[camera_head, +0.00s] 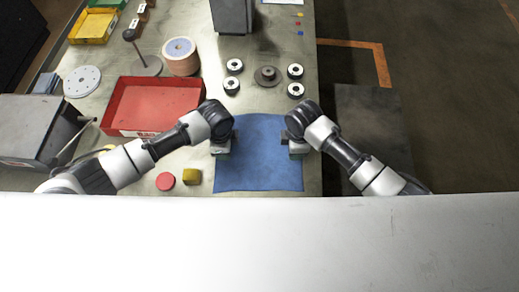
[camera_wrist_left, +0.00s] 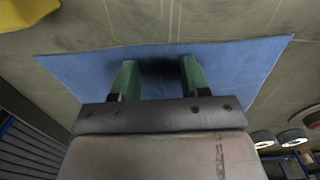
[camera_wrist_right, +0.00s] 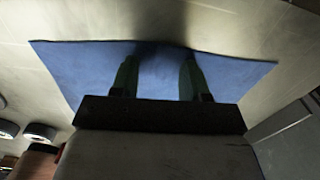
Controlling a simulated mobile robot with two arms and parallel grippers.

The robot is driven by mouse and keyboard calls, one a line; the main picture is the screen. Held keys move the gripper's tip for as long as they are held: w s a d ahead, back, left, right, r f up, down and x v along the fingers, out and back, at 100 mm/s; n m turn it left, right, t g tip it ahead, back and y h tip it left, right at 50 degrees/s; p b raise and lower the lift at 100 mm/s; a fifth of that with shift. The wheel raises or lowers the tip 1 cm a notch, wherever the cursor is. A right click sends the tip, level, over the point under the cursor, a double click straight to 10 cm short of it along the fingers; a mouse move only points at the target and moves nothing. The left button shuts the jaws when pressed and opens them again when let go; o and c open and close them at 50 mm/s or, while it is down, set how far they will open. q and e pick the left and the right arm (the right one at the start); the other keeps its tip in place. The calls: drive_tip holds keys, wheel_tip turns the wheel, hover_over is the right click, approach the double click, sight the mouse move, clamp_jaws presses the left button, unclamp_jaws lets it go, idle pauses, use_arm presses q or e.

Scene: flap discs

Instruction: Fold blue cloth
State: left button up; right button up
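The blue cloth (camera_head: 258,160) lies mostly flat on the metal table below my grippers. My left gripper (camera_head: 222,150) is at its left edge and my right gripper (camera_head: 297,150) is at its right edge. In the left wrist view, the fingers (camera_wrist_left: 158,66) are apart over the cloth (camera_wrist_left: 235,65), with dark shadow between them. In the right wrist view, the fingers (camera_wrist_right: 158,60) are also apart over the cloth (camera_wrist_right: 85,65), close to its edge, which bends slightly there. I cannot tell if the fingertips touch the cloth.
A red tray (camera_head: 158,105) stands left of the cloth. A red disc (camera_head: 165,181) and a yellow block (camera_head: 192,176) lie near the front edge. Several black-and-white discs (camera_head: 295,90) sit beyond the cloth. The table ends just right of my right gripper.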

use_arm(q)
clamp_jaws()
use_arm(e)
clamp_jaws()
use_arm(q)
drive_tip(key=shift+r, duration=0.1)
use_arm(e)
drive_tip(key=shift+r, duration=0.1)
